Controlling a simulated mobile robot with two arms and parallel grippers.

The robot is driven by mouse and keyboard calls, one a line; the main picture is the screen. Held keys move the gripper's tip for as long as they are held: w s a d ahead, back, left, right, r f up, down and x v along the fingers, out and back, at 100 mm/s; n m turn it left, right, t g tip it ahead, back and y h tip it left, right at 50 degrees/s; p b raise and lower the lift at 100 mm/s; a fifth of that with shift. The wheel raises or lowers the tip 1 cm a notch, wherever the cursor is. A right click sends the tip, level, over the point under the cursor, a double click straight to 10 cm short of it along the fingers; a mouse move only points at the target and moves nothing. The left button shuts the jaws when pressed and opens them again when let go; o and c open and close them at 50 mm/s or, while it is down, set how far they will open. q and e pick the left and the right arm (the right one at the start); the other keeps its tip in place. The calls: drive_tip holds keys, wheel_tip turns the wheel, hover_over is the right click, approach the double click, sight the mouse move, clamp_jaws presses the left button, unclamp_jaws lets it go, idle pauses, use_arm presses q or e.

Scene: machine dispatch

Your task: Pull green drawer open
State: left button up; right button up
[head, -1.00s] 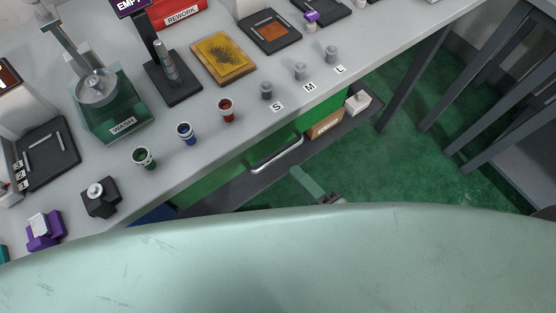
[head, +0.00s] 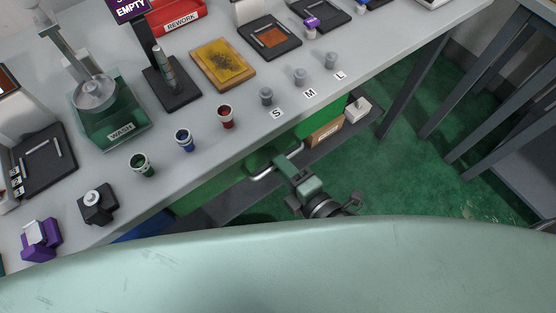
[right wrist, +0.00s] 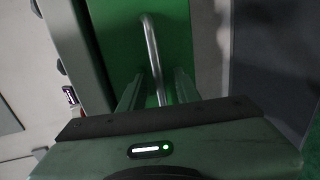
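The green drawer (head: 200,192) is under the front edge of the grey bench, mostly hidden by the tabletop in the head view. Its silver bar handle (head: 264,173) sticks out below the edge. In the right wrist view the green front (right wrist: 112,35) and the handle (right wrist: 151,45) are close ahead. My right gripper (head: 284,164) is at the handle. Its two fingers (right wrist: 157,88) are apart, one on each side of the bar, with gaps visible, so it is open around the handle. My left gripper is not in view.
The bench (head: 230,150) holds several cups, weights and trays. Below it, a dark shelf (head: 225,207) carries a brown box (head: 325,134) and a white item (head: 358,108). Bench legs (head: 410,75) stand to the right. Green floor (head: 400,170) is clear in front.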

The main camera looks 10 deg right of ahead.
clamp_jaws()
idle(1.3)
